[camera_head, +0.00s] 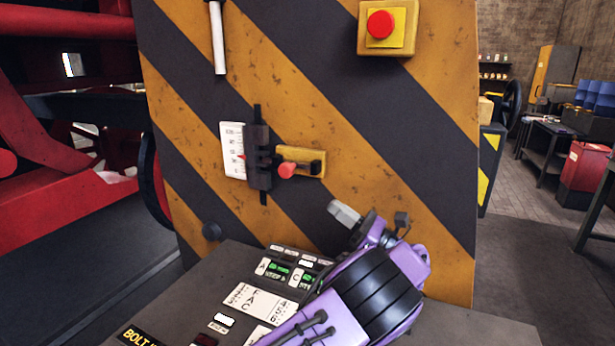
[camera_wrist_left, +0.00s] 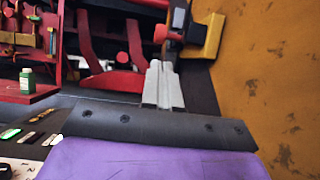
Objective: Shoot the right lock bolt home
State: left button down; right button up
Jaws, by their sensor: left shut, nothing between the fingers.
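A bolt-like fitting is on the striped panel: a yellow bracket (camera_head: 312,155) with a red knob (camera_head: 287,170) at its lower left. A dark upright slide (camera_head: 259,160) stands just left of it, with a white scale plate (camera_head: 232,150). I cannot tell from the picture whether this is the right lock bolt. My left gripper (camera_head: 343,212) is shut and empty, below and right of the knob, apart from it. In the left wrist view its pale fingers (camera_wrist_left: 163,88) are together, pointing towards the knob (camera_wrist_left: 160,33) and bracket (camera_wrist_left: 213,36). My right gripper is not seen.
A dark console (camera_head: 400,335) with labels and green-lit indicators lies below the panel, under my left arm. A red button on a yellow box (camera_head: 381,25) and a white-handled lever (camera_head: 218,40) are higher up. Red machinery (camera_head: 60,190) stands at left.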

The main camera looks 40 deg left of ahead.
aim_at(292, 174)
pick_arm(q)
jog(key=p+x, duration=0.5)
jog(key=x, duration=0.5)
jog(key=shift+w+a+r, duration=0.1)
jog(key=shift+r, duration=0.15)
jog(key=shift+a+p, duration=0.35)
jog(key=shift+a, duration=0.1)
jog(key=b, duration=0.1)
jog(key=a+b, duration=0.1)
jog(key=shift+s+a+r+b, duration=0.1)
jog(key=shift+s+a+b, duration=0.2)
jog(key=shift+s+b, duration=0.1)
